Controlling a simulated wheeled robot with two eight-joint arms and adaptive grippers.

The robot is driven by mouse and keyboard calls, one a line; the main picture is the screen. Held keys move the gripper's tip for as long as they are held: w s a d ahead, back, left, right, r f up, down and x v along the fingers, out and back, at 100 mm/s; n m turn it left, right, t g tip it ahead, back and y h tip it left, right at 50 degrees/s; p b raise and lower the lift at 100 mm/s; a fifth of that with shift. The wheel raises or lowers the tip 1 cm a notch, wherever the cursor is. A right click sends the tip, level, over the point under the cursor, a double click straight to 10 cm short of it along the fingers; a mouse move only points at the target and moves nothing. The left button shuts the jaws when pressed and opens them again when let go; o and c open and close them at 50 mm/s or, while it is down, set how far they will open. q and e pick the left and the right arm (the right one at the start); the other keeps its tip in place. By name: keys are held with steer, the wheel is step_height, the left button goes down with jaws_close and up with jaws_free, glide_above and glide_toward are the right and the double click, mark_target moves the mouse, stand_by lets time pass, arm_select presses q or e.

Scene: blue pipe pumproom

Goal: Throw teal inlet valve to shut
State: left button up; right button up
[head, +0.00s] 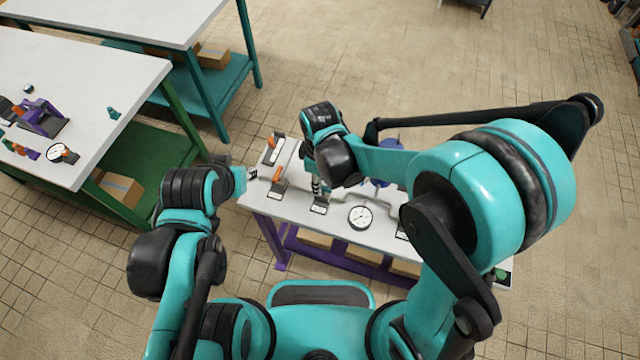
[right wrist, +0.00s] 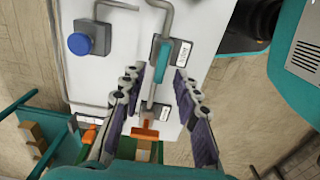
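The teal valve lever (right wrist: 162,62) lies lengthwise in the upper middle of the right wrist view, next to a small label plate (right wrist: 182,52). My right gripper (right wrist: 157,76) is open. Its fingertips are on both sides of the lever's near end, with gaps showing; I cannot tell how far above it they are. In the head view the right gripper (head: 318,188) points down over the white table, and my arm mostly hides the teal lever. My left gripper (head: 251,173) is by the table's left edge, near an orange lever (head: 277,174); its fingers are too small to read.
The white table (head: 330,222) also bears grey pipes, a round gauge (head: 360,217), another orange lever (head: 271,141) and, in the wrist view, a blue knob (right wrist: 79,43) and an orange handle (right wrist: 145,134). A green-legged table (head: 95,75) stands at left.

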steer(key=shift+f, duration=0.7)
jaws_close()
